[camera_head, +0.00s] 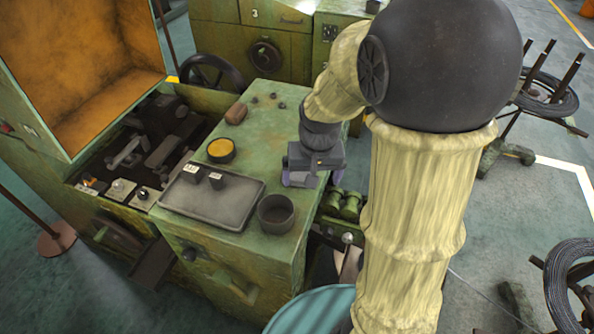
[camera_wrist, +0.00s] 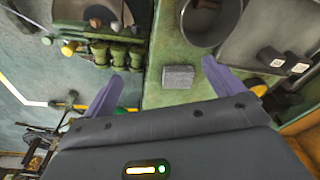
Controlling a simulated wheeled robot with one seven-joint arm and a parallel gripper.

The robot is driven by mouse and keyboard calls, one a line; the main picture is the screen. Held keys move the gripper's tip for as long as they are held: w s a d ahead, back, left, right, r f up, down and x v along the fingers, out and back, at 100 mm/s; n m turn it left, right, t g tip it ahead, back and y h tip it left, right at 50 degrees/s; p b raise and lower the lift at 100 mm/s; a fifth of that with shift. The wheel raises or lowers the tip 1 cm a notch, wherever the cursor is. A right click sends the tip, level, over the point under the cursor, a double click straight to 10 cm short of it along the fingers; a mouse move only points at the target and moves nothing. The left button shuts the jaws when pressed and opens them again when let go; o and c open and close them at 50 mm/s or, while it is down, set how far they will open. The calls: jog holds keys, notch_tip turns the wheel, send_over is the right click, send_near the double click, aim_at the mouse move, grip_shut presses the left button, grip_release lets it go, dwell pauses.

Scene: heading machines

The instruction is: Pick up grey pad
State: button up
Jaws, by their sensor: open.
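The grey pad (camera_wrist: 178,76) is a small light-grey block lying on the green machine top (camera_wrist: 165,25) in the wrist view. My gripper (camera_wrist: 160,85) is open, with its two purple fingers spread on either side of the pad and apart from it. In the head view my gripper (camera_head: 308,180) is over the right edge of the green top, and the pad is hidden behind it. I cannot tell the exact height of the fingers above the top.
A dark round bowl (camera_head: 276,213) stands close by, left of my gripper. A grey tray (camera_head: 212,219) holds two small dark blocks. A yellow-filled bowl (camera_head: 221,150) and a brown lump (camera_head: 236,113) lie farther back. Green cylinders (camera_head: 343,203) sit beside the top's right edge.

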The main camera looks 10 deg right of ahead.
jog(key=w+r+m+g+p, duration=0.1)
jog(key=w+r+m+p, duration=0.2)
jog(key=w, duration=0.9)
notch_tip(320, 180, up, 3)
jog(key=shift+r+g+p, duration=0.2)
jog(key=shift+g+p, duration=0.1)
jog(key=shift+p, duration=0.35)
jog(key=shift+w+a, duration=0.1)
jog(key=p, duration=0.4)
send_over(296, 176)
jog(key=w, duration=0.1)
jog(key=f, duration=0.8)
jog(key=d+f, duration=0.1)
jog(key=f, duration=0.3)
jog(key=shift+w+f, duration=0.1)
jog(key=shift+w, duration=0.05)
jog(key=shift+f, duration=0.1)
jog(key=shift+w+a+f+p, duration=0.15)
jog(key=shift+f+p, duration=0.45)
jog(key=shift+f, duration=0.65)
jog(key=shift+w+d+f+p, duration=0.1)
jog(key=shift+w+f+p, duration=0.15)
jog(key=shift+f+p, duration=0.7)
jog(key=shift+f+b, duration=0.3)
jog(key=shift+b, duration=0.05)
jog(key=shift+c, duration=0.2)
jog(key=c, duration=1)
